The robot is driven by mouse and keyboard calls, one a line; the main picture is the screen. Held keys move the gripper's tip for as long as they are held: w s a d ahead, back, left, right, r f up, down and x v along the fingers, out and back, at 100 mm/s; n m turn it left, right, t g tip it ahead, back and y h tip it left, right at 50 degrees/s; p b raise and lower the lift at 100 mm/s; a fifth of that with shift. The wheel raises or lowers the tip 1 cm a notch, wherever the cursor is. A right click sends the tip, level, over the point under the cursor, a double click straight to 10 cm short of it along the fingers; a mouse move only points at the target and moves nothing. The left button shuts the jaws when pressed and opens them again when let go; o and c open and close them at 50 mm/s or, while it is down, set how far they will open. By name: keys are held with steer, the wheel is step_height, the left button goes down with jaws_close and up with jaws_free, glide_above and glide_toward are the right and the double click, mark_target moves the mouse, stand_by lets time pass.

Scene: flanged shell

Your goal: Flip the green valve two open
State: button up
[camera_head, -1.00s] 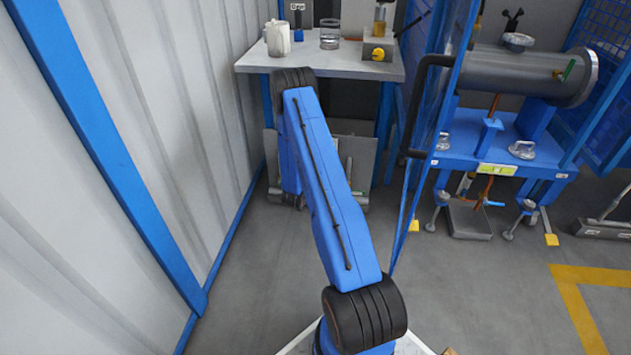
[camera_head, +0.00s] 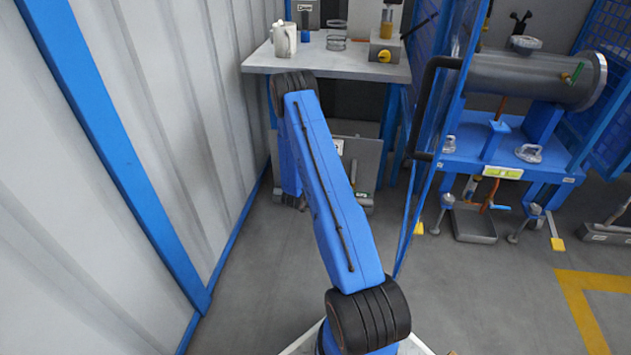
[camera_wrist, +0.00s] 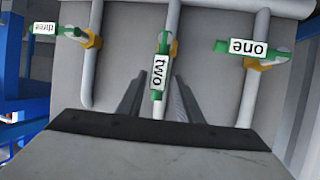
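Valve two (camera_wrist: 163,45) is in the middle of the wrist view, with a green handle and a white label "two". Its handle lies upright in the picture, in line with its grey pipe (camera_wrist: 172,18). My gripper (camera_wrist: 160,80) is open, with one dark finger on each side of the handle's lower part. No contact with the handle is clear. Valve one (camera_wrist: 270,50) at the right and valve three (camera_wrist: 60,31) at the left have green handles lying across their pipes.
A workbench (camera_head: 350,62) with a white jug (camera_head: 284,40) stands above the far end of my arm. A blue mesh door (camera_head: 432,130) with a black handle stands close to the right of my arm. The corrugated wall (camera_head: 130,200) is at the left.

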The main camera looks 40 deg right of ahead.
steer(key=v, duration=1.7)
steer(key=shift+a+r, duration=0.15)
steer(key=shift+a, duration=0.05)
